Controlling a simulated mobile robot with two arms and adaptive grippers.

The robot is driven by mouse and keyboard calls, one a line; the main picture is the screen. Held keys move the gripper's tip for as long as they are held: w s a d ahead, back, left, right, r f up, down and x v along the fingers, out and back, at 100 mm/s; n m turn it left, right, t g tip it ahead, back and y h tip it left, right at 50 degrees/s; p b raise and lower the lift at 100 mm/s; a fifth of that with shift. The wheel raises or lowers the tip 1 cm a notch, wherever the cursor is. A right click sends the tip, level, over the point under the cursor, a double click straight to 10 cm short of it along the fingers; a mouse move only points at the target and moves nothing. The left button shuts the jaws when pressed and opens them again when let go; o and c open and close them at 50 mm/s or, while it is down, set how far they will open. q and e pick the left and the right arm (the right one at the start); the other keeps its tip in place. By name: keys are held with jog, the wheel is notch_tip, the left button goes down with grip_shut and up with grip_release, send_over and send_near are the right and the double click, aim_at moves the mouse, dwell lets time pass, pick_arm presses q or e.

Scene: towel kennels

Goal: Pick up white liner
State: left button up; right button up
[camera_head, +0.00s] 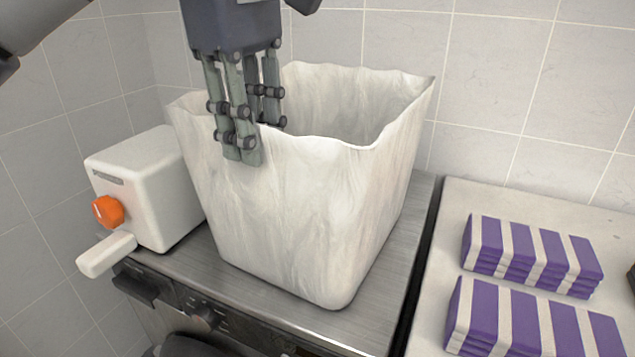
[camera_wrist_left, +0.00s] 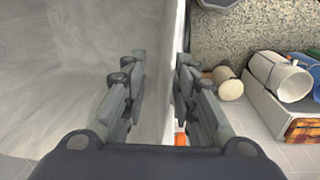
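The white liner (camera_head: 300,220) is a tall, open-topped, marbled white bag with a wavy rim. It stands upright on a metal worktop (camera_head: 265,308) in the head view and fills the left of the left wrist view (camera_wrist_left: 60,60). My left gripper (camera_head: 258,138) points down over the liner's near left rim. One finger side is outside the wall and the other inside. In the left wrist view the fingers (camera_wrist_left: 161,58) stand apart with the wall between them, and a gap shows at the inner finger. My right gripper is not in view.
A white box with an orange knob (camera_head: 108,211) and handle stands close left of the liner. Stacked purple-and-white striped towels (camera_head: 535,255) lie on a pale counter (camera_head: 425,335) at right. Tiled wall stands behind.

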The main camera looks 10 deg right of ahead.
aim_at(254, 193)
pick_arm(q)
jog(key=shift+w+f, duration=0.1)
jog(key=shift+f, duration=0.35)
jog(key=shift+a+f, duration=0.2)
jog(key=shift+f, duration=0.1)
jog(key=shift+a+f+p, duration=0.1)
jog(key=shift+f+p, duration=0.2)
notch_tip(254, 193, down, 3)
jog(key=shift+r+p, duration=0.1)
jog(key=shift+p, duration=0.4)
jog(key=shift+f, duration=0.6)
grip_shut()
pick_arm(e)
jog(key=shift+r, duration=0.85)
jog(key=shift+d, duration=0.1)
